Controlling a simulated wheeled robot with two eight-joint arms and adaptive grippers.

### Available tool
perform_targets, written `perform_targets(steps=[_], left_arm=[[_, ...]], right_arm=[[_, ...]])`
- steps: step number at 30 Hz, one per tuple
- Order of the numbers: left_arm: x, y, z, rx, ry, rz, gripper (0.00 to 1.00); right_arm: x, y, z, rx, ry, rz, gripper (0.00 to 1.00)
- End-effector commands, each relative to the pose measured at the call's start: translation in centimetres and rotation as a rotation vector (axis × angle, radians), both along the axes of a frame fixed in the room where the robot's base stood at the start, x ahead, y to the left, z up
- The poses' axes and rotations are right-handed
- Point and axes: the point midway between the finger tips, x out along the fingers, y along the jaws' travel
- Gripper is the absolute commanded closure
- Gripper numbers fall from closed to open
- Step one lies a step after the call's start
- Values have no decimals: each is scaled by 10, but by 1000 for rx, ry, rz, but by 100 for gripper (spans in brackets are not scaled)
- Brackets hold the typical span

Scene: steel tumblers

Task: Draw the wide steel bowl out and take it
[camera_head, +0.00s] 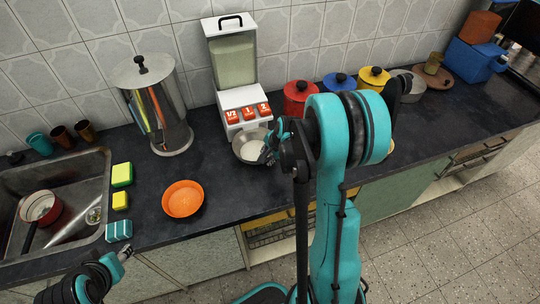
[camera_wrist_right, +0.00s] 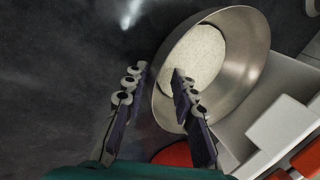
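The wide steel bowl (camera_head: 247,148) stands under the spout of the white dispenser (camera_head: 241,105). In the right wrist view the bowl (camera_wrist_right: 240,62) holds a pale, grainy fill. My right gripper (camera_head: 271,146) is at the bowl's right side in the head view. In the wrist view my right gripper (camera_wrist_right: 160,74) is open, with one finger outside the bowl and the other over its inside, the near rim between them. Contact with the rim cannot be told. My left gripper (camera_head: 124,252) is at the counter's front edge, away from the bowl; its finger gap is unclear.
A large steel pot (camera_head: 155,105) stands left of the dispenser. An orange bowl (camera_head: 183,199) sits front left, near sponges (camera_head: 121,175) and the sink (camera_head: 75,190). Red, blue and yellow canisters (camera_head: 374,79) stand to the right. Dark counter between orange bowl and dispenser is clear.

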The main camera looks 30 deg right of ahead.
Motion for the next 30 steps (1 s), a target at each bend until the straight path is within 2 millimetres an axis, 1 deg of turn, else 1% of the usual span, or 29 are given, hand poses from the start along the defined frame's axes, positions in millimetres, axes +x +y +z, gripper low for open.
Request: perform_targets(steps=[9,10,11,12,13,30], left_arm=[[0,0,0,0,0,0,60],[0,0,0,0,0,0,60],[0,0,0,0,0,0,60],[0,0,0,0,0,0,60],[0,0,0,0,0,0,60],[0,0,-2,0,0,0,60]], right_arm=[[1,0,-2,0,0,0,73],[1,0,-2,0,0,0,79],[1,0,-2,0,0,0,87],[1,0,-2,0,0,0,97],[1,0,-2,0,0,0,100],[-2,1,-2,0,1,2,100]])
